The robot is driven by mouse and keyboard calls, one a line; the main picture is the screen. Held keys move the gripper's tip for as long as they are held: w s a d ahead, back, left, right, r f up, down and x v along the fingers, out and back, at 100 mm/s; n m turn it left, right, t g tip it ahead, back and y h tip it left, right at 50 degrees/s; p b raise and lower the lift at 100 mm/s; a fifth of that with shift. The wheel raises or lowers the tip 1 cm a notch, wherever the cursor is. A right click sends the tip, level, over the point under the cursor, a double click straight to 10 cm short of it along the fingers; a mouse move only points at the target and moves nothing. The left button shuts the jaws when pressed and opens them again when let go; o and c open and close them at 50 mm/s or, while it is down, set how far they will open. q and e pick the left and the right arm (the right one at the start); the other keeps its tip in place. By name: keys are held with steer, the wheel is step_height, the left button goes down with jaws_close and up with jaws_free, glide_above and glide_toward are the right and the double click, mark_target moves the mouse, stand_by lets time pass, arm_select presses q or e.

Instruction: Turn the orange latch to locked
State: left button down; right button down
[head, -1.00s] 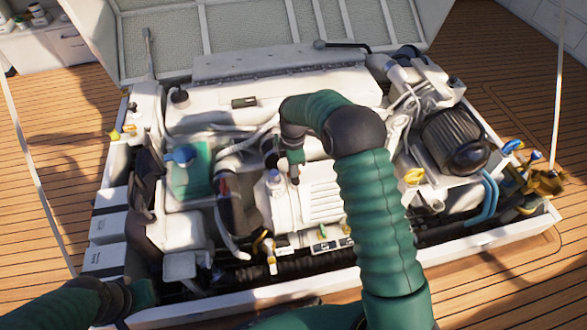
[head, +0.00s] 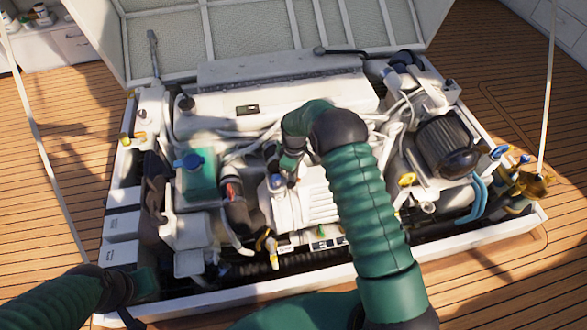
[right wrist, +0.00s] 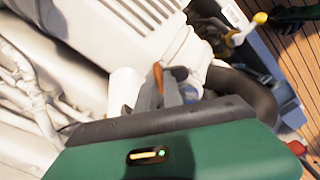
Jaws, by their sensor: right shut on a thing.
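The orange latch (right wrist: 158,76) shows in the right wrist view as a thin upright orange piece between the grey fingers of my right gripper (right wrist: 160,94), which is shut on it. In the head view my right gripper (head: 291,180) reaches down beside a pale bluish cap (head: 277,182) at the middle of the engine. There the gripper and my arm hide the latch, and its exact angle cannot be told. My left gripper (head: 133,314) is low at the left by the hatch's front edge, dark and partly cut off; its jaws cannot be made out.
A yellow-tipped handle (head: 271,247) stands at the engine front and also shows in the right wrist view (right wrist: 260,18). A green tank with a blue cap (head: 188,161) is left of the gripper. A black ribbed filter (head: 447,147) is at the right. The white hatch rim (head: 490,233) borders the engine.

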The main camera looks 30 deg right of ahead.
steer(key=m+p, duration=0.1)
steer(key=m, duration=0.1)
steer(key=shift+s+d+r+m+p, duration=0.1)
steer(key=shift+d+m+p, duration=0.1)
steer(key=shift+m+p, duration=0.2)
steer(key=m+p, duration=0.1)
steer(key=m, duration=0.1)
steer(key=shift+m, duration=0.4)
steer(key=m, duration=0.2)
steer(key=m+p, duration=0.1)
steer(key=m, duration=0.1)
steer(key=shift+f+m+p, duration=0.2)
steer(key=shift+m+p, duration=0.1)
steer(key=shift+m, duration=0.1)
steer(key=shift+s+a, duration=0.1)
steer(key=c, duration=1.5)
jaws_free()
